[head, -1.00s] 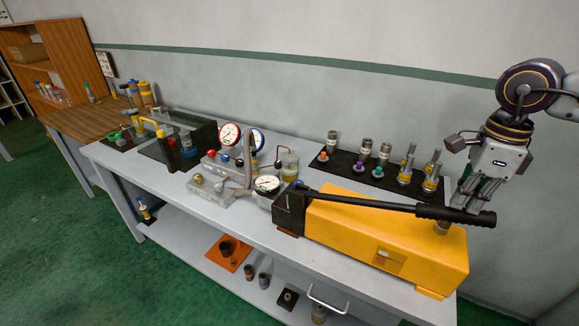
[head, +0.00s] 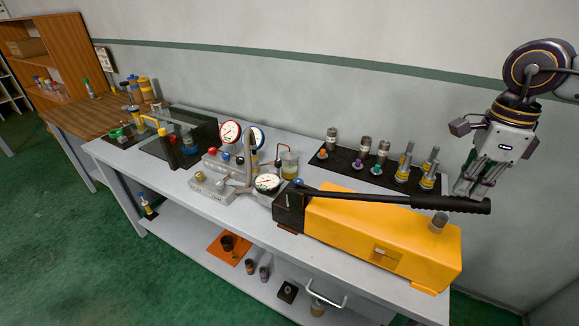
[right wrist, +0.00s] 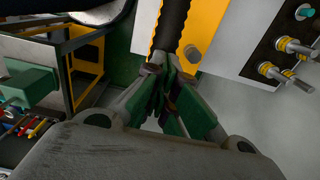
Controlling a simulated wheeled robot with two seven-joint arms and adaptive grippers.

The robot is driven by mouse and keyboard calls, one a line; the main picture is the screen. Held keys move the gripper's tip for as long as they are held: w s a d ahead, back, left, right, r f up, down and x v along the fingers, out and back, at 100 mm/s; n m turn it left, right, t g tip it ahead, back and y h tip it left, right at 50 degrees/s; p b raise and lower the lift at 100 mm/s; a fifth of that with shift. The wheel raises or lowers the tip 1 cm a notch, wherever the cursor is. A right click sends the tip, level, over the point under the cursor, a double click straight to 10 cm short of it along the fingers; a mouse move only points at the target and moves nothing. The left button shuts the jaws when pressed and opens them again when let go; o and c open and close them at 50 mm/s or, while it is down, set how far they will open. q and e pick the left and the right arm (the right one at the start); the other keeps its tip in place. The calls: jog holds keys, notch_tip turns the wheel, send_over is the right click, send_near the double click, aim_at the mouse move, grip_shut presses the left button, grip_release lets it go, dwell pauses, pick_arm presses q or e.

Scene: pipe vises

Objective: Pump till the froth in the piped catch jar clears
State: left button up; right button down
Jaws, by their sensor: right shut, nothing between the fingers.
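The yellow hand pump (head: 345,225) stands at the front right of the bench. Its long black lever (head: 400,200) runs rightward above the body to a ribbed grip. My right gripper (head: 466,190) is shut and empty at the grip's far side, near its end. In the right wrist view its fingertips (right wrist: 168,72) are together just below the black lever (right wrist: 172,22); whether they touch it I cannot tell. The catch jar (head: 289,166) is clear glass with yellowish contents, a pipe beside it; froth is too small to make out. My left gripper is out of view.
A black tray (head: 340,162) of fittings stands behind the pump. Bare bench lies in front of the manifold.

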aim_at(468, 201)
jog(key=shift+s+d+f+b, duration=0.15)
jog(key=shift+d+f+b, duration=0.05)
jog(key=shift+f+b, duration=0.7)
jog(key=shift+s+d+f+b, duration=0.1)
jog(key=shift+d+f+b, duration=0.1)
jog(key=shift+f+b, duration=0.65)
jog(key=shift+s+d+f+b, duration=0.15)
jog(key=shift+f+b, duration=0.15)
jog(key=shift+f, duration=0.25)
jog(key=shift+d+f+b, duration=0.15)
jog(key=shift+f+b, duration=0.15)
jog(key=shift+f, duration=0.25)
jog(key=shift+a, duration=0.1)
jog(key=shift+f+b, duration=0.3)
jog(key=shift+f, duration=0.05)
jog(key=f+b, duration=0.2)
jog(key=d+f+b, duration=0.1)
jog(key=f, duration=0.1)
jog(key=shift+s, duration=0.25)
